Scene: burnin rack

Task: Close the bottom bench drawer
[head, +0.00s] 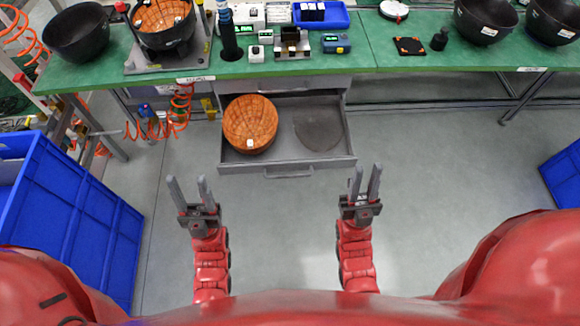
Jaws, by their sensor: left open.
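The bottom bench drawer (232,161) is pulled out below the green bench, with its grey handle (288,173) on the front panel. An orange-brown bowl (249,124) with a small white tag sits in its left half. A dark round patch shows in the right half. My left gripper (189,190) is open and empty, below and left of the drawer's front left corner. My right gripper (366,181) has its fingers apart and is empty, just below and right of the drawer's front right corner. Neither gripper touches the drawer.
The green bench (390,62) runs across the top, holding black bowls (486,18), instruments and a blue tray (320,15). A large blue crate (62,215) stands at left and another blue crate (565,172) at right. An orange coiled hose (181,105) hangs left of the drawer. The floor before the drawer is clear.

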